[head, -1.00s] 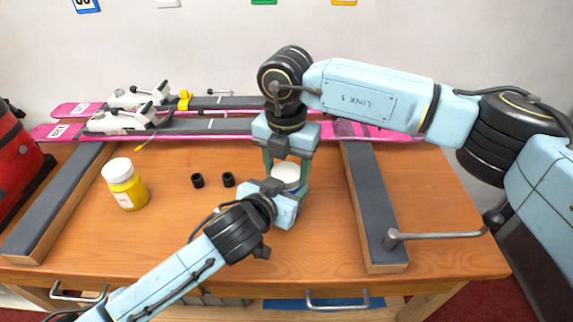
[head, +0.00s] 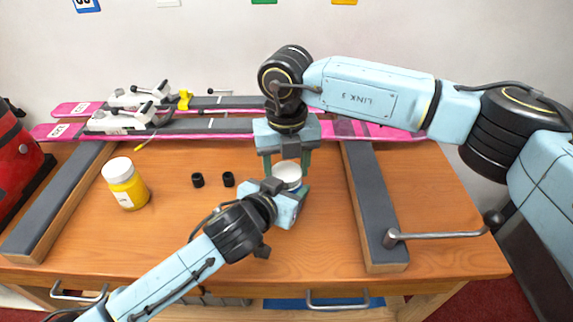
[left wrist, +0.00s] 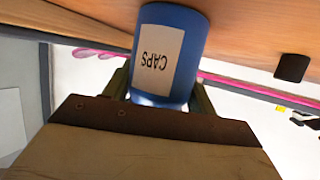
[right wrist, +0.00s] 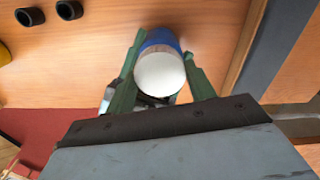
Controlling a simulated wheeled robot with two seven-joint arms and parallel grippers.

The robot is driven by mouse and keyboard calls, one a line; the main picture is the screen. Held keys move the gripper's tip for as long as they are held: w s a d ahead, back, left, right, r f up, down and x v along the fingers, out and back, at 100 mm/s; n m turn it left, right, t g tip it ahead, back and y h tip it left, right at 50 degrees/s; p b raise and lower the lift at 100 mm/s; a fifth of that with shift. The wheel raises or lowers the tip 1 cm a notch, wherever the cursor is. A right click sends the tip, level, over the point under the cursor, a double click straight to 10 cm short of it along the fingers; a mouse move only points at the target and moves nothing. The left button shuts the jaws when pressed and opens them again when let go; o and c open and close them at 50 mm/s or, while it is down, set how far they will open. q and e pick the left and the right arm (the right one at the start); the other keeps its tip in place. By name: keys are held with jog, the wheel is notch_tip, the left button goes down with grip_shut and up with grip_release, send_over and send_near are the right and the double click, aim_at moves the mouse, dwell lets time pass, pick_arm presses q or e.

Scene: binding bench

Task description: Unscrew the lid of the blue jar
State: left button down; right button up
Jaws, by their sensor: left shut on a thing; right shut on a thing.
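The blue jar (left wrist: 168,50), labelled CAPS, shows upside down in the left wrist view. My left gripper (left wrist: 160,90) is shut on its body from the side. The white lid (right wrist: 160,74) is on top of the jar in the right wrist view; it also shows in the head view (head: 287,171). My right gripper (right wrist: 160,70) comes from above, shut on the lid with one green finger on each side. In the head view my right gripper (head: 287,168) stands over the jar, and my left gripper (head: 290,190) hides most of its body.
A yellow jar with a white lid (head: 125,185) stands at the left. Two small black cups (head: 228,179) stand left of the grippers. Pink skis (head: 220,125) lie along the back. Grey-topped supports (head: 375,205) flank the bare wooden bench top (head: 200,240).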

jog(key=o, duration=1.1)
notch_tip(320, 180, up, 4)
jog(key=shift+r, duration=0.25)
jog(key=shift+c, duration=0.3)
jog(key=shift+r+m, duration=1.1)
jog(key=shift+r, duration=0.5)
jog(key=shift+f, duration=3.85)
jog(key=shift+c, duration=0.2)
jog(key=c, duration=1)
jog(key=shift+n, duration=1.6)
